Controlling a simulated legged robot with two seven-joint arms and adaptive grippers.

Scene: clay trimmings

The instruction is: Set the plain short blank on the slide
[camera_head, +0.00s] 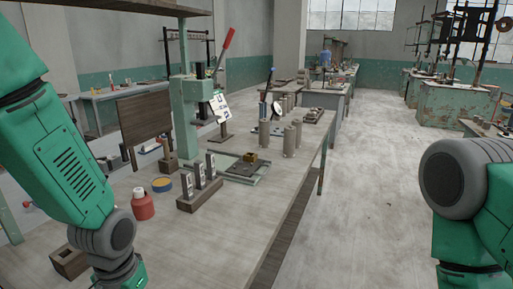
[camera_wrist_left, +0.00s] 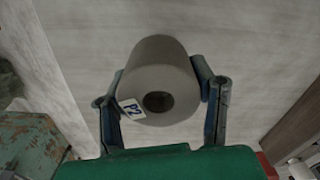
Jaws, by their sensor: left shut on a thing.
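In the left wrist view my left gripper (camera_wrist_left: 161,92) is shut on a grey cylindrical blank (camera_wrist_left: 158,78). The blank has a dark round hole in its end face and a small white tag (camera_wrist_left: 132,109) marked "P2". One finger presses on each side of it. In the head view my left arm comes down at the left, and its gripper is below the picture. A low green-framed plate with a dark block (camera_head: 243,170) sits at the foot of the green press (camera_head: 186,120); it may be the slide. My right gripper is out of view.
Several grey cylinders (camera_head: 289,140) stand on the bench beyond the press. A rack with metal pieces (camera_head: 200,187), a red bottle (camera_head: 143,204) and a yellow-topped tin (camera_head: 162,185) stand nearer. The bench (camera_head: 215,245) is clear at its front right.

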